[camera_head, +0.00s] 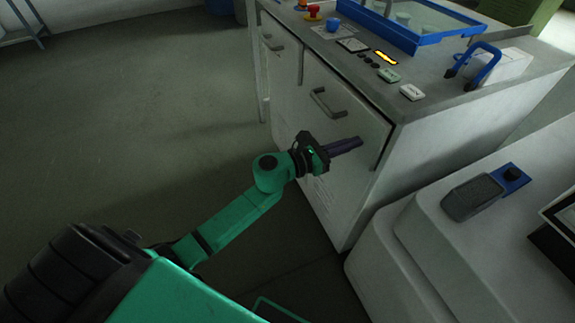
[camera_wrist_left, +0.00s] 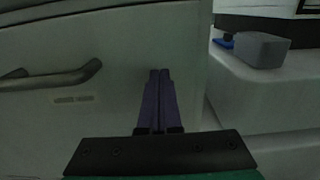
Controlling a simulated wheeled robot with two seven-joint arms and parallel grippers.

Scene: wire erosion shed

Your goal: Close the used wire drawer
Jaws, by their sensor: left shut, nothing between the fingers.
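The drawer front (camera_head: 300,93) is a pale grey panel in the cabinet side, with a dark bar handle (camera_head: 328,103). A dark line runs along its right edge in the head view; I cannot tell how far it stands out. My left gripper (camera_head: 358,142) is shut and empty, its purple fingers together at the front's right part, below and right of the handle. In the left wrist view the fingertips (camera_wrist_left: 159,73) point at the pale panel (camera_wrist_left: 120,40), with the handle (camera_wrist_left: 60,79) to the left. I cannot tell whether they touch.
A second front with a handle (camera_head: 271,42) is further left on the cabinet. The cabinet top holds a blue-framed tray (camera_head: 405,40), buttons and a blue clamp-like handle (camera_head: 484,62). A pale machine housing (camera_head: 400,270) stands close at the right. Floor at left is clear.

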